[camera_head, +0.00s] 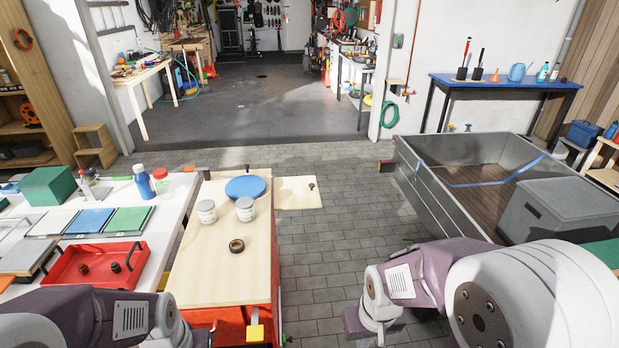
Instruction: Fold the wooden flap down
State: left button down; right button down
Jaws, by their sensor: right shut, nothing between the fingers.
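On the bench stand two grey-lidded jars (245,209), a blue disc (245,187) and a brown tape roll (236,245). A white table with a red tray (66,278) is left. A grey metal trailer (433,190) is right. Paved floor between is clear.

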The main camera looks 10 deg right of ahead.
aim_at(291, 192)
jog(key=i+l+u, duration=0.35)
jog(key=l, duration=0.3)
jog(key=i+l+u, duration=0.15)
jog(key=l, duration=0.2)
jog(key=i+l+u, duration=0.2)
jog(key=l, duration=0.15)
jog(key=l+u, duration=0.15)
jog(key=l, duration=0.25)
jog(key=i+l+u, duration=0.2)
jog(key=l, duration=0.2)
jog(key=i+l+u, duration=0.35)
jog(key=l, duration=0.35)
jog(key=i+l+u, duration=0.15)
jog(key=i+l, duration=0.15)
